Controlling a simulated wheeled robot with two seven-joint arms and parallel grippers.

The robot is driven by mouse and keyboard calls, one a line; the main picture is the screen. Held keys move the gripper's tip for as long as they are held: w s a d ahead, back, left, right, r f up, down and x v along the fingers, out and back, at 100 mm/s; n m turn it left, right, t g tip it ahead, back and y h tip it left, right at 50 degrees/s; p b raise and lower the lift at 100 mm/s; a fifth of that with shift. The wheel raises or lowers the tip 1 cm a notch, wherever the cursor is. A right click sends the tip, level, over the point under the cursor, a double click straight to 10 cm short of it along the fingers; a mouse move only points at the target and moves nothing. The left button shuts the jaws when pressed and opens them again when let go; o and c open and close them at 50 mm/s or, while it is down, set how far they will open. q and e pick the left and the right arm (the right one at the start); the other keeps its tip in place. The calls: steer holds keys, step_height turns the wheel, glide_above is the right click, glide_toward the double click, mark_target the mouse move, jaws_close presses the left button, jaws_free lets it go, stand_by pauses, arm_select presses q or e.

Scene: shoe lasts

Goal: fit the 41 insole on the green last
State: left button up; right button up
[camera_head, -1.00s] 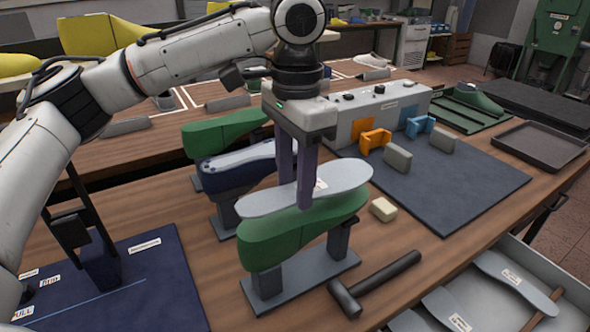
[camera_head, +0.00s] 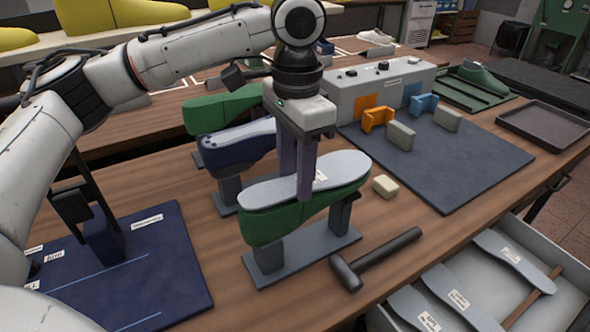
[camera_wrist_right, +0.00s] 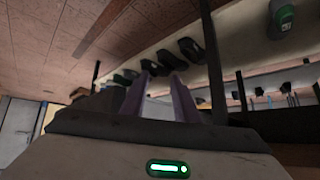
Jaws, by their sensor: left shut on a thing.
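The green last (camera_head: 285,224) sits sole-up on a grey stand near the table's front. A light grey insole (camera_head: 262,193) with a small white label lies along its top, seemingly touching and roughly lined up with its outline. The label is too small to read. My left gripper (camera_head: 303,188) comes down from above and is shut on the insole near its middle, its fingers hiding part of it. In the right wrist view my right gripper (camera_wrist_right: 162,98) has its two fingers apart with nothing visible between them.
Behind stand a dark blue last (camera_head: 238,148) and another green last (camera_head: 222,108). A hammer (camera_head: 375,260) and a cream block (camera_head: 385,186) lie close right. An open drawer (camera_head: 540,250) holds several insoles. A dark mat (camera_head: 440,175) carries orange and blue holders.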

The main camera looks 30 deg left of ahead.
arm_select(q)
steer(key=o, duration=1.1)
step_height(320, 180, up, 10)
steer(key=shift+r+p, duration=0.15)
steer(key=shift+p, duration=0.15)
